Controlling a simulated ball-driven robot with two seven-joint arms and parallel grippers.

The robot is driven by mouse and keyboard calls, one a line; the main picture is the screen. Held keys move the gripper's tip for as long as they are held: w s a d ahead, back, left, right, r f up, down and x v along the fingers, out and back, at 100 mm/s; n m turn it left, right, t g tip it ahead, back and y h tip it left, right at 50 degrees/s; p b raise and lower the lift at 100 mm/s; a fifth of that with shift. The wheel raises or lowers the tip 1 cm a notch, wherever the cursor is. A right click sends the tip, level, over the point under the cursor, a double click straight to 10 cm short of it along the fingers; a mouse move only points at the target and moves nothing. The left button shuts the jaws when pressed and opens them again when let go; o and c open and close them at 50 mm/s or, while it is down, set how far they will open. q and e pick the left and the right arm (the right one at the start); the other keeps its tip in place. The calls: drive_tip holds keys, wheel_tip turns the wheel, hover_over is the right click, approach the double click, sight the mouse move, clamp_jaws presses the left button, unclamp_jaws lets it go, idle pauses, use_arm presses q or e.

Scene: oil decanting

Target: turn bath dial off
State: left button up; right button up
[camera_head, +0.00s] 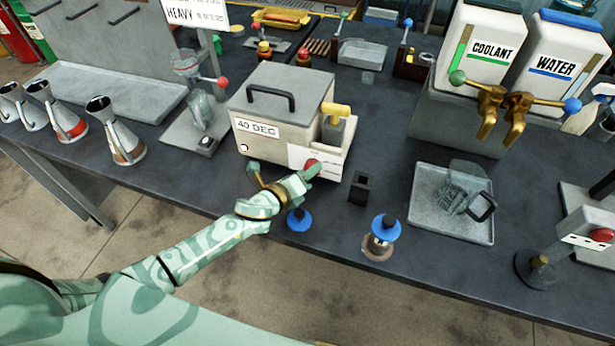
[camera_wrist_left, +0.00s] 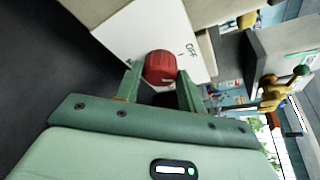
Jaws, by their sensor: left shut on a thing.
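The bath (camera_head: 275,105) is a beige box with a dark handle on its lid and a "40 DEG" label, standing on the dark bench. Its red dial (camera_head: 311,165) sits on a white plate at the lower right of its front. In the left wrist view the dial (camera_wrist_left: 160,67) is between the two green fingers, with "OFF" printed on the plate (camera_wrist_left: 185,35) beside it. My left gripper (camera_head: 308,174) is shut on the dial. The dial's pointer cannot be made out clearly. My right gripper is not in view.
A grey tray (camera_head: 425,222) holds a clear jug (camera_head: 462,188). Coolant (camera_head: 490,48) and water (camera_head: 556,60) containers stand behind. Metal cans (camera_head: 115,135) stand at left.

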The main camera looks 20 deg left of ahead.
use_arm(q)
drive_tip(key=n+b, duration=0.1)
drive_tip(key=n+h+b, duration=0.1)
drive_tip(key=shift+a+f+n+t+h+b, duration=0.1)
drive_tip(key=shift+f+n+t+h+b, duration=0.2)
drive_tip(key=shift+f+n+t+b, duration=0.1)
drive_tip(key=shift+n+t+h+b, duration=0.3)
drive_tip(key=shift+n+t+b, duration=0.1)
drive_tip(key=shift+n+b, duration=0.65)
drive_tip(key=shift+r, duration=0.1)
drive_tip(key=o, duration=1)
drive_tip(key=v, duration=1.6)
drive_tip(key=shift+s+a, duration=0.15)
